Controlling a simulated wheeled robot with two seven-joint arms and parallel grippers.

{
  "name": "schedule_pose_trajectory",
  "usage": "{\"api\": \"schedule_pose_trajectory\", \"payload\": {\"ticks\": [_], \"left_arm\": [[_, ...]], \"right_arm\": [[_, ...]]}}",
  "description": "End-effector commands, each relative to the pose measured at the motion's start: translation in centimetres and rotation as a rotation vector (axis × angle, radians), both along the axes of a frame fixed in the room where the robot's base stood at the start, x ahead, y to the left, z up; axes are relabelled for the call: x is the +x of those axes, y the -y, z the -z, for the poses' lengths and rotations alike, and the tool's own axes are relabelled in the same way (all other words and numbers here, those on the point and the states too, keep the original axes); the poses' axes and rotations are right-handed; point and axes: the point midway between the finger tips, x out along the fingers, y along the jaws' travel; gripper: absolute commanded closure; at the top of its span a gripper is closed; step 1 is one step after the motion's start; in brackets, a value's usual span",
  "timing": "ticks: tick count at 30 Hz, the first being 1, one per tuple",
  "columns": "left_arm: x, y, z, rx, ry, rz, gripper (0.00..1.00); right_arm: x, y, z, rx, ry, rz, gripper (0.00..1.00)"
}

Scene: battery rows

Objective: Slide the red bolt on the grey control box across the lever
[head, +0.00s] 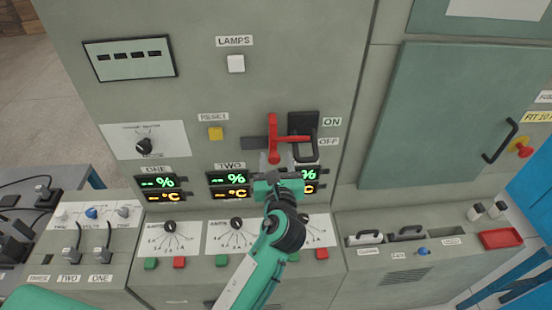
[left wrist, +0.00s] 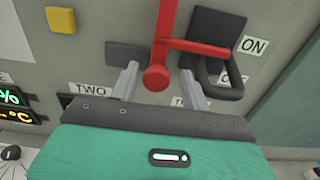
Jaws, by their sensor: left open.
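The red bolt (head: 273,130) is on the grey control box (head: 200,85). It has an upright bar with a round knob (left wrist: 155,78) at its lower end and a side arm (left wrist: 200,47) reaching right. In the left wrist view that arm passes in front of the black lever (left wrist: 217,75); whether they touch I cannot tell. The lever handle hangs down beside the OFF label. My left gripper (head: 275,162) is open below the bolt. In the left wrist view its fingers (left wrist: 160,88) are spread either side of the knob, not closed on it. My right gripper is out of view.
A yellow RESET button (head: 216,133) is left of the bolt and a white lamps button (head: 236,64) above. Lit displays (head: 230,186) and dials (head: 236,223) lie below. A green cabinet door (head: 440,115) with a black handle is at the right.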

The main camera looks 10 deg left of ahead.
Motion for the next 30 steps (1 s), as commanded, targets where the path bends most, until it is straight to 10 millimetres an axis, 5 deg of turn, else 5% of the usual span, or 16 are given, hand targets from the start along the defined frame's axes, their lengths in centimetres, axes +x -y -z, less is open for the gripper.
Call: {"api": "schedule_pose_trajectory", "payload": {"ticks": [15,30], "left_arm": [[-10.3,3.1,0.4,-0.002,-0.003,0.002,0.53],[-12.0,3.7,0.0,-0.001,-0.001,0.002,0.53]], "right_arm": [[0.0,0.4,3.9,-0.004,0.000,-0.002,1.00],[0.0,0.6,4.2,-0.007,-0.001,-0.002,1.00]]}}
